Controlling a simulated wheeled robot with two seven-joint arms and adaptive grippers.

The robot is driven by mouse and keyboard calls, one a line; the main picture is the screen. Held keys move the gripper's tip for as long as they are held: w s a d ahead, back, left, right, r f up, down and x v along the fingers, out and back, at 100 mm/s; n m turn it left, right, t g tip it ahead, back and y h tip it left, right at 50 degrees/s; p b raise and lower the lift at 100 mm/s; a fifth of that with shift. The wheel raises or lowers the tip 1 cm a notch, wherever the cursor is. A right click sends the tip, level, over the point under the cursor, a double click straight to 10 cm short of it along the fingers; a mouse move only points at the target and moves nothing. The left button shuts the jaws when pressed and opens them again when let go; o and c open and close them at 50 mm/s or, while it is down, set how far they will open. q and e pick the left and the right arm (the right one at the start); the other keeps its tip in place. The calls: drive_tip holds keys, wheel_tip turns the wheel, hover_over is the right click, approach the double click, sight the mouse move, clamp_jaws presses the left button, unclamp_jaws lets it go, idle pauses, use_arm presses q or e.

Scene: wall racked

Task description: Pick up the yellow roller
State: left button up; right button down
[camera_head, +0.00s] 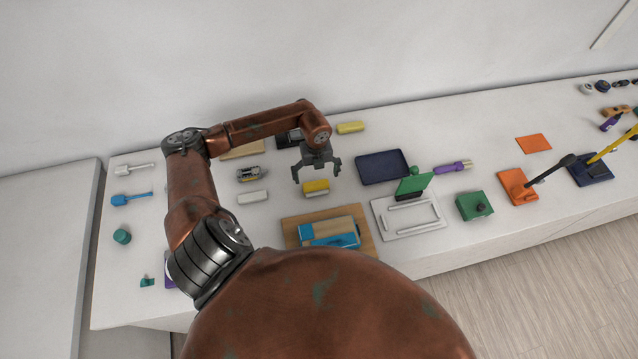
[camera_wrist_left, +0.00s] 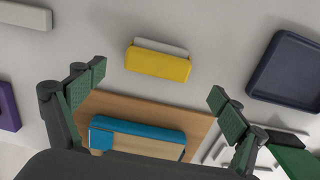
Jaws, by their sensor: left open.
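A yellow block-like piece with a pale strip along one long side (camera_head: 316,187) lies on the white counter. It also shows in the left wrist view (camera_wrist_left: 158,66), ahead of the fingertips. A second yellow piece (camera_head: 350,127), longer and rounded, lies further back near the wall. I cannot tell for sure which is the yellow roller. My left gripper (camera_head: 316,173) is open and empty above the nearer yellow piece, with its fingers spread to either side. Its two fingers also show in the left wrist view (camera_wrist_left: 158,86), apart from that piece. My right gripper is not in view.
A wooden board (camera_head: 368,237) with a blue-and-wood piece (camera_head: 330,230) lies in front. A dark blue tray (camera_head: 383,166) is to the right, and a white block (camera_head: 252,197) to the left.

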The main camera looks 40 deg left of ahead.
sight(316, 184)
use_arm(q)
drive_tip(key=f+p, duration=0.1)
drive_tip(key=f, duration=0.1)
drive_tip(key=shift+s+f+p, duration=0.3)
drive_tip(key=shift+f+p, duration=0.1)
drive_tip(key=shift+w+a+f+p, duration=0.1)
drive_tip(key=shift+w+f+p, duration=0.05)
drive_tip(key=shift+f, duration=0.45)
drive_tip(key=shift+w+f+p, duration=0.1)
drive_tip(key=shift+f+p, duration=0.05)
drive_tip(key=shift+f, duration=0.45)
drive_tip(key=shift+s+f, duration=0.15)
drive_tip(key=shift+f, duration=0.15)
drive_tip(key=c, duration=1.2)
drive_tip(key=shift+c, duration=0.5)
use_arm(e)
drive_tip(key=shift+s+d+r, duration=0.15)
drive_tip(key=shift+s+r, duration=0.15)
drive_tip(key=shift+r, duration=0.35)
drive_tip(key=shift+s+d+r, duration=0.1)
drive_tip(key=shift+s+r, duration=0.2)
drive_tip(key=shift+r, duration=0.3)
